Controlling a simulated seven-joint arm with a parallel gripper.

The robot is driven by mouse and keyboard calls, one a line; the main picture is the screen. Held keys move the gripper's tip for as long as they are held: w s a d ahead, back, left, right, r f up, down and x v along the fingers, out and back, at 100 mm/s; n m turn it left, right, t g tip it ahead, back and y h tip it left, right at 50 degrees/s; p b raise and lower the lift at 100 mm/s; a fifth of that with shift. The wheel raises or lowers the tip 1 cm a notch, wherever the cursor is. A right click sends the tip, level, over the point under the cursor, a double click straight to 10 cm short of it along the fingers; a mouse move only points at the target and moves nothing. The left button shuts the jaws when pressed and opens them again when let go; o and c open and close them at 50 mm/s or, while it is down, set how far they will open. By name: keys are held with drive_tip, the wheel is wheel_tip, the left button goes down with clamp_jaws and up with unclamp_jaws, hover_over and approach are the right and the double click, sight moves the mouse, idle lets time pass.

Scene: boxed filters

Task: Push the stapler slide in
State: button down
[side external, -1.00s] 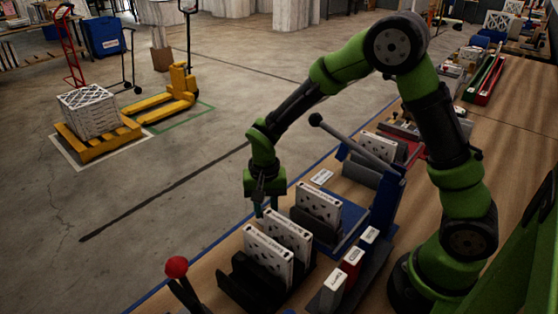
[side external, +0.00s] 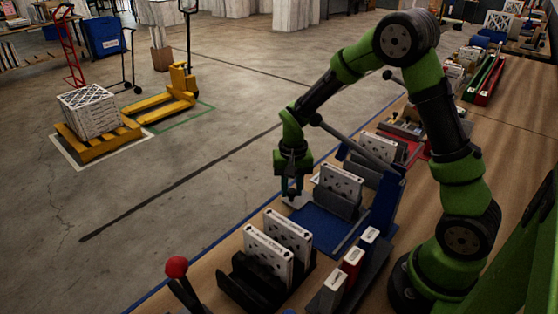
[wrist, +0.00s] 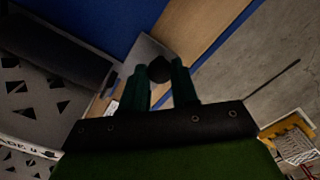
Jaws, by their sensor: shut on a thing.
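The stapler (side external: 385,205) is a blue upright frame with a long grey lever (side external: 352,140) raised over it. A blue bed (side external: 315,228) lies in front of it. The slide's dark holder (side external: 338,205) carries a white boxed filter (side external: 342,182), standing upright; the filter's patterned face also shows at the left of the wrist view (wrist: 28,95). My gripper (side external: 291,190) is at the outer end of the slide. In the wrist view its fingers (wrist: 160,85) are shut on a round black knob (wrist: 159,68) in front of a grey plate (wrist: 147,48).
Two boxed filters (side external: 268,255) (side external: 288,236) stand in a black rack (side external: 242,280) in front. Small labelled blocks (side external: 350,262) stand beside it. A red-knobbed lever (side external: 176,268) is at the front. Open floor lies left of the bench.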

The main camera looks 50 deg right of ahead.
drive_tip(key=shift+d, duration=0.35)
drive_tip(key=c, duration=0.9)
unclamp_jaws()
drive_tip(key=shift+c, duration=0.2)
drive_tip(key=shift+o, duration=0.4)
drive_tip(key=shift+a, duration=0.1)
drive_tip(key=shift+a, duration=0.1)
